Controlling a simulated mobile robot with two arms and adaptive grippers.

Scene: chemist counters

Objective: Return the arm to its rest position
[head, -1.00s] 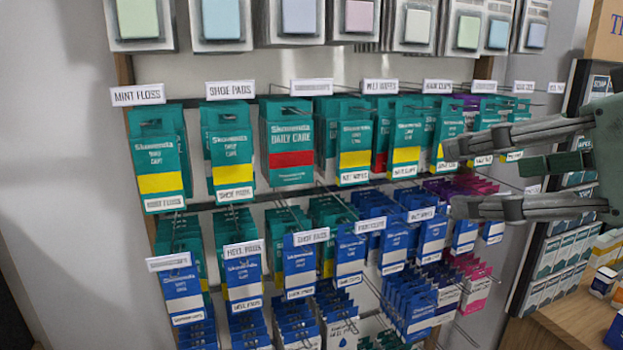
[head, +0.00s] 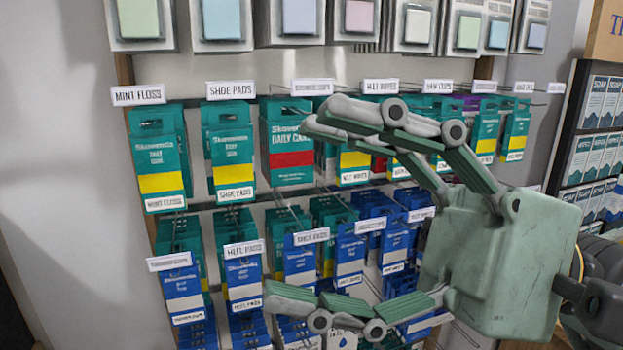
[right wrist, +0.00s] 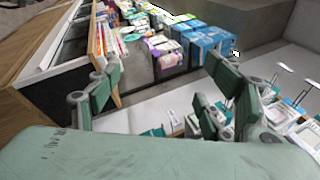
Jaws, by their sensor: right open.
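My right gripper (head: 285,208) is in the head view, in front of the pegboard packets. Its two fingers are spread wide apart, one high and one low, with nothing between them. Its green palm and arm are at the lower right. In the right wrist view the same gripper (right wrist: 160,95) shows its two fingers apart and empty, with the green palm across the bottom. The fingers hide some of the teal and blue packets behind them. My left gripper is not in view.
Teal packets (head: 157,160) and blue packets (head: 183,290) hang on hooks in rows. Pale-coloured boxed items (head: 222,20) hang along the top. A dark shelf of boxes (head: 597,150) stands at the right. A bare grey wall (head: 60,150) is at the left.

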